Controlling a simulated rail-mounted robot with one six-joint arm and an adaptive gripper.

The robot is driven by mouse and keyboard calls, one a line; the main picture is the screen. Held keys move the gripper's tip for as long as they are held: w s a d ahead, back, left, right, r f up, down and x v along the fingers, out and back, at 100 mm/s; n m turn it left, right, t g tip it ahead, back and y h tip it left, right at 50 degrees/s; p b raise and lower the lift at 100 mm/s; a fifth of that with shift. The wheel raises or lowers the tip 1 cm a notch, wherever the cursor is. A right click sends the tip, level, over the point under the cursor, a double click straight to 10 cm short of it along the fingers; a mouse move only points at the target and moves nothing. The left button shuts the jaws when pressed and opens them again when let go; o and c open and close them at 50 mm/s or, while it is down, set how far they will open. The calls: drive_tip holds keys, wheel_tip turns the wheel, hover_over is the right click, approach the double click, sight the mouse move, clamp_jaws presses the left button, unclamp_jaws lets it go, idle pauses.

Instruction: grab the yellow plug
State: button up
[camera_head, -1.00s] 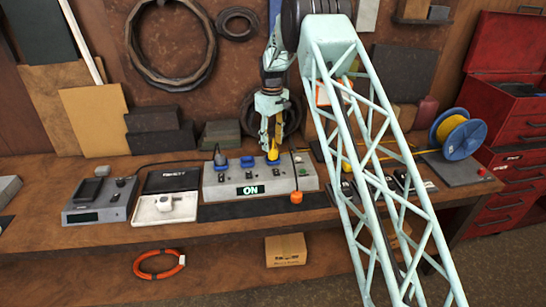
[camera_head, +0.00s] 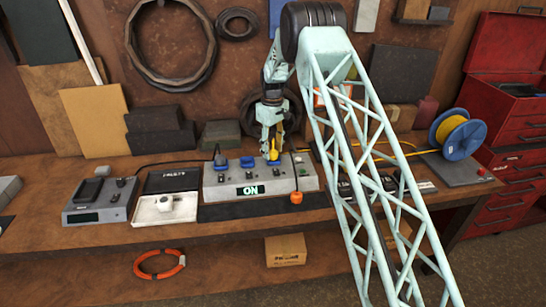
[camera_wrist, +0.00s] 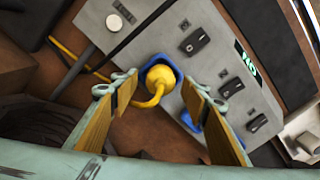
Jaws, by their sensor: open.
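The yellow plug (camera_wrist: 160,78) sits in a blue socket (camera_wrist: 170,70) on the grey control box, with its yellow cord curving away from it. In the head view the plug (camera_head: 273,154) shows at the top right part of the box. My gripper (camera_wrist: 158,98) is open, with one finger on each side of the plug and cord in the wrist view. The fingers look apart from the plug. In the head view my gripper (camera_head: 271,150) points down right at the plug and partly hides it.
The grey control box (camera_head: 225,188) has an "ON" display, switches, other blue sockets and an orange knob (camera_head: 296,197). A blue cable reel (camera_head: 462,138) stands at the right.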

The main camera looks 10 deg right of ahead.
drive_tip(key=shift+f, duration=0.75)
drive_tip(key=shift+c, duration=0.9)
drive_tip(key=c, duration=0.8)
